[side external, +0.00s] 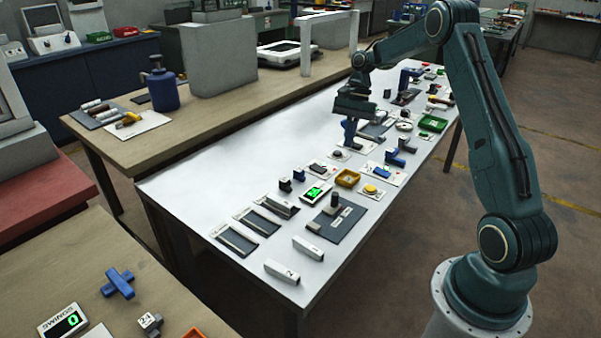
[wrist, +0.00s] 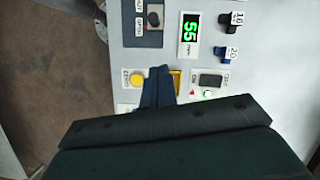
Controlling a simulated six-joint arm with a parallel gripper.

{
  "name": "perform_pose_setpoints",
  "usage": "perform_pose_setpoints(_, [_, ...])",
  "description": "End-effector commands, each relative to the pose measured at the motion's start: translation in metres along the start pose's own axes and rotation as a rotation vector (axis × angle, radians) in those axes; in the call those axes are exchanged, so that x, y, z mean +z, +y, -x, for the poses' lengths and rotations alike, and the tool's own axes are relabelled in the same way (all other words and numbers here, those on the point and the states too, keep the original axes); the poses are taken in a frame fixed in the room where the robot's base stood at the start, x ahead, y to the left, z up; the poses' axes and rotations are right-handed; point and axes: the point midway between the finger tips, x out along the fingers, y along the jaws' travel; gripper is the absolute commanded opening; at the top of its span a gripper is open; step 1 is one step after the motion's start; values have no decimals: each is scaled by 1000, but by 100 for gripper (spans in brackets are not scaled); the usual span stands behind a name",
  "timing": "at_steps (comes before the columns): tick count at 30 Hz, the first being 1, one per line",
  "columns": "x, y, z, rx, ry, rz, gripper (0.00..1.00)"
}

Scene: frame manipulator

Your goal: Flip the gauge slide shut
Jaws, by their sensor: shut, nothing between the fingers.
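A white plate carries a small dark-and-light slide switch (wrist: 210,80), with a lit green mark below it and a red triangle beside it. This looks like the gauge slide, though its lettering is too small to read surely. In the side view the plate (side external: 318,168) sits mid-table. A gauge display (wrist: 190,34) shows a green 55; it also shows in the side view (side external: 316,192). My gripper (wrist: 160,70) is shut and empty, its blue fingers left of the slide in the wrist view. In the side view my gripper (side external: 348,145) is above the table, beyond the slide plate.
A yellow button (wrist: 137,81) and a yellow tray (wrist: 176,82), partly hidden by my fingers, lie close by. The white table's left part (side external: 200,185) is bare.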

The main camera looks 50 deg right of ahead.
Motion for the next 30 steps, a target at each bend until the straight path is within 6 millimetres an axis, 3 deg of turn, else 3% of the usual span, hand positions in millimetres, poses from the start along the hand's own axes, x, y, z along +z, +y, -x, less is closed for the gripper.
perform_pose_setpoints(8, [-19, 6, -12, 7, -26, -55, 0])
perform_pose_setpoints(22, [-19, 6, -14, 8, -27, -57, 0])
perform_pose_setpoints(30, [-18, 6, -29, 8, -29, -56, 0])
